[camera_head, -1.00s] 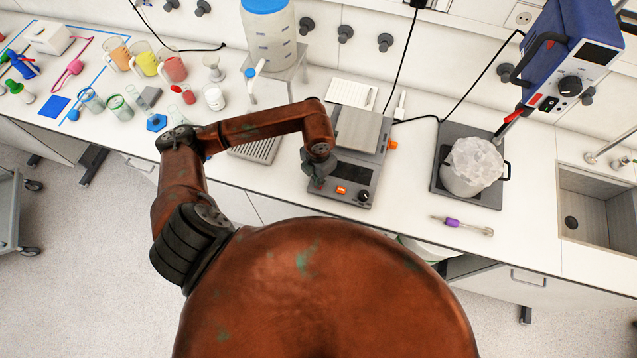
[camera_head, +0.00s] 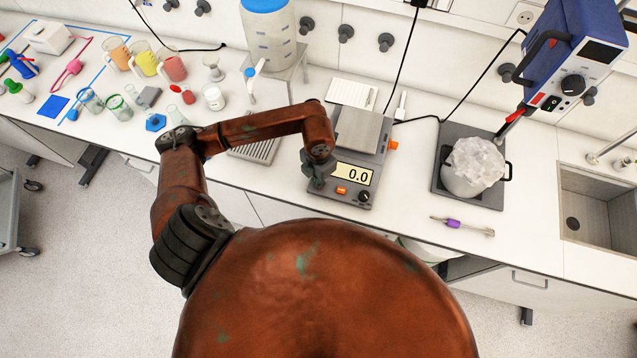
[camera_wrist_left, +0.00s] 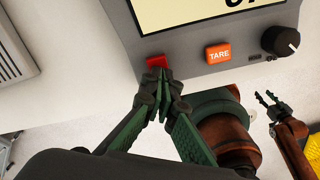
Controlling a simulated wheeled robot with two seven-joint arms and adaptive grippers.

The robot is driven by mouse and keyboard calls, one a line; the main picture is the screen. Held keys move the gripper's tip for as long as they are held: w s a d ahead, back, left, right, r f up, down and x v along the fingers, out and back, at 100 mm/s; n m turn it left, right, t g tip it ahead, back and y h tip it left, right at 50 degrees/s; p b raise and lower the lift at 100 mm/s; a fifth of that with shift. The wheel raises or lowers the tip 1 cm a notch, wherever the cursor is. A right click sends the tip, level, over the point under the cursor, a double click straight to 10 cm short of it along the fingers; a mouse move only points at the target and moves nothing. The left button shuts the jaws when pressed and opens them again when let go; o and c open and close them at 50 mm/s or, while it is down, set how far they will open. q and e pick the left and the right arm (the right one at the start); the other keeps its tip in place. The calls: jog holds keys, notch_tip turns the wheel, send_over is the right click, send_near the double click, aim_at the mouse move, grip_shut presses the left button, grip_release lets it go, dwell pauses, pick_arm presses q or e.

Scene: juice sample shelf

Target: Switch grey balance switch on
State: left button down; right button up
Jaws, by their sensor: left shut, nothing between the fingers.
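The grey balance (camera_head: 352,190) stands near the counter's front edge with its display (camera_head: 355,174) lit and reading 0.0. Its red switch (camera_wrist_left: 157,61) shows in the left wrist view at the front panel's left, and an orange TARE button (camera_wrist_left: 218,53) is to its right. My left gripper (camera_head: 316,184) is shut and empty at the balance's front left corner. In the wrist view its fingertips (camera_wrist_left: 157,75) are right at the red switch and cover its lower edge; I cannot tell if they touch. My right gripper (camera_wrist_left: 268,99) shows at the right of the wrist view, fingers apart and empty.
A black dial (camera_wrist_left: 281,41) is right of TARE. A hotplate (camera_head: 485,198) with a foil-topped pot (camera_head: 474,167) stands right of the balance, and a sink (camera_head: 597,208) further right. Beakers and jugs (camera_head: 117,53) fill the counter's left.

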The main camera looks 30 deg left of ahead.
pick_arm(q)
jog(key=shift+r+p, duration=1.7)
jog(key=shift+r, duration=1.7)
